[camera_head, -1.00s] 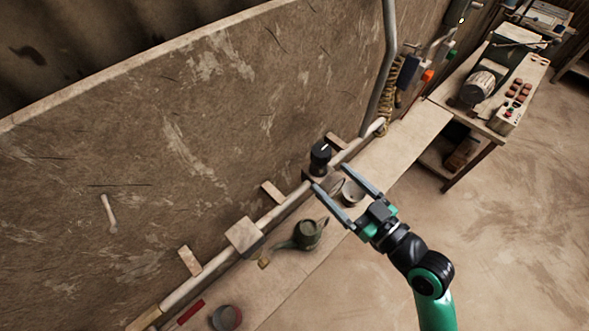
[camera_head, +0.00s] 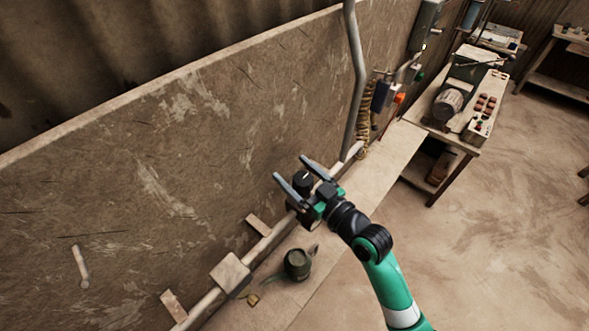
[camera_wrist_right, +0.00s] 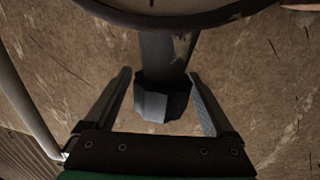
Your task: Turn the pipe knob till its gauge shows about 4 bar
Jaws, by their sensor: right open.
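The black pipe knob (camera_head: 303,181) sits on the pale pipe along the wall's foot. It has a white mark on top. My right gripper (camera_head: 290,167) is open, with one finger on each side of the knob. In the right wrist view, the faceted dark knob (camera_wrist_right: 161,102) lies between the open fingers (camera_wrist_right: 161,78), with a gap visible on both sides. The gauge (camera_wrist_right: 185,8) is cut off at the top of that view, so its reading cannot be told. My left gripper is not in view.
The pipe (camera_head: 264,246) runs along the wall (camera_head: 150,170). A dark green oil can (camera_head: 298,264) stands on the ledge beside it. A workbench (camera_head: 460,135) with a motor and a button box stands at the back right.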

